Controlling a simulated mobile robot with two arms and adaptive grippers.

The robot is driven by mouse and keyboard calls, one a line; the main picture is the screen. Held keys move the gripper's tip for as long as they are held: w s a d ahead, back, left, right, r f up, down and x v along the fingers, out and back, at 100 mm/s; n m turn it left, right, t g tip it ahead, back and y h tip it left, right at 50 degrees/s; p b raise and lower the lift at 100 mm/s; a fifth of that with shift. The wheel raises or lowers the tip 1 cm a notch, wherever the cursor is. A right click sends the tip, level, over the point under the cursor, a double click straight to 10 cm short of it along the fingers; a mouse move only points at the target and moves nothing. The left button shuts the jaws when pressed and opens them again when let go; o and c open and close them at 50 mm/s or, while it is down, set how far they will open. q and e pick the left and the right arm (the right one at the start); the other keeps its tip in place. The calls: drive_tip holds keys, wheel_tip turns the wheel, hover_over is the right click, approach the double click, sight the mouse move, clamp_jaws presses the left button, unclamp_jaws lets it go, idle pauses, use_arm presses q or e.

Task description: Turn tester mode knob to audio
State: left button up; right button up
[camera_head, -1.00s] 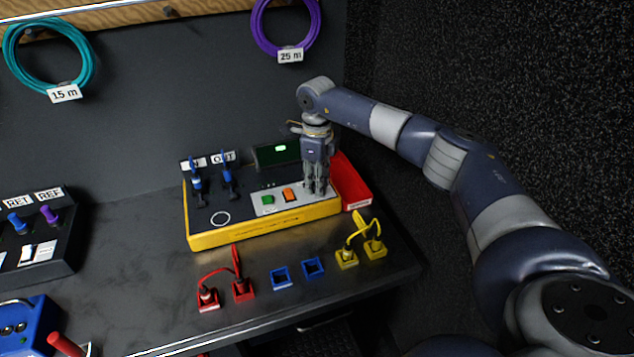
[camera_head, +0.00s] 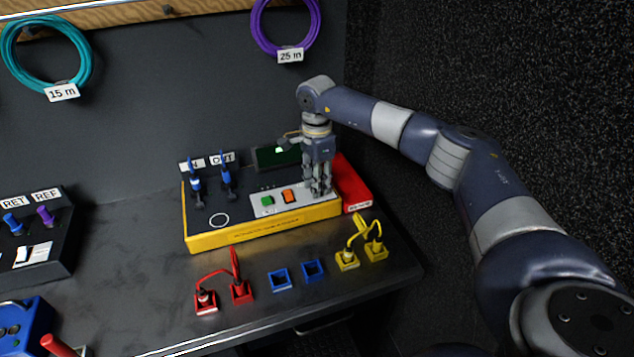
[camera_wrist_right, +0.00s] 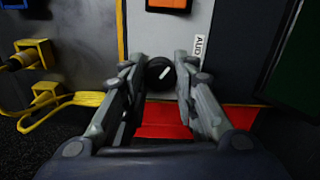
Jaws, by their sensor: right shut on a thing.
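The yellow-edged tester (camera_head: 265,234) stands on the bench in the head view. My right gripper (camera_head: 321,192) points down at the right end of its panel. In the right wrist view the mode knob (camera_wrist_right: 161,72) is round and black with a white line. My right gripper (camera_wrist_right: 160,80) has its fingers around it, shut on it. The white line slants toward the upper right. A label starting "AUD" (camera_wrist_right: 199,48) is on the panel right of the knob; its end is hidden by a finger. My left gripper is not in view.
A red tray (camera_head: 352,185) adjoins the tester's right end. Green (camera_head: 267,201) and orange (camera_head: 289,197) buttons are left of my gripper. Blue plugs (camera_head: 227,178) stand at the tester's left. Red (camera_head: 240,291) and yellow (camera_head: 376,250) cabled plugs sit in front.

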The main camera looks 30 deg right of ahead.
drive_tip(key=shift+r+n, duration=0.1)
drive_tip(key=shift+n, duration=0.4)
drive_tip(key=o, duration=1.1)
wheel_tip(320, 180, up, 12)
drive_tip(key=shift+f, duration=0.1)
